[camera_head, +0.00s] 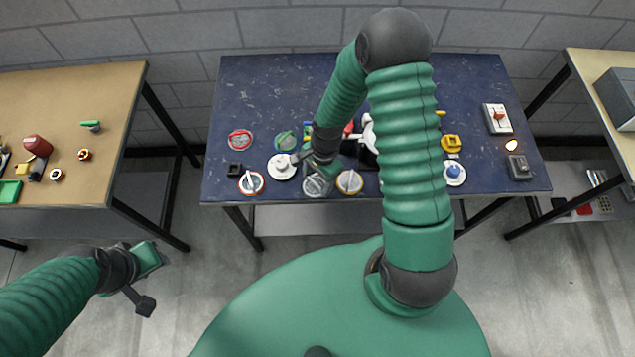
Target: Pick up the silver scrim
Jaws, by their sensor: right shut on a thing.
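The silver scrim (316,187), a round grey disc, is near the front edge of the blue table, left of its middle. My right gripper (310,166) comes down over it from behind and is shut on it; the gripper hides the exact contact and the scrim's far side. I cannot tell whether the scrim is lifted. My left gripper (147,281) is open and empty above the floor, at the lower left, well away from the blue table.
A white disc with a knob (282,167) is close left of my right gripper, and a yellow-rimmed disc (350,182) is close right. Several other parts stand on the blue table (460,85). Its back left is clear. Wooden tables (110,85) flank it.

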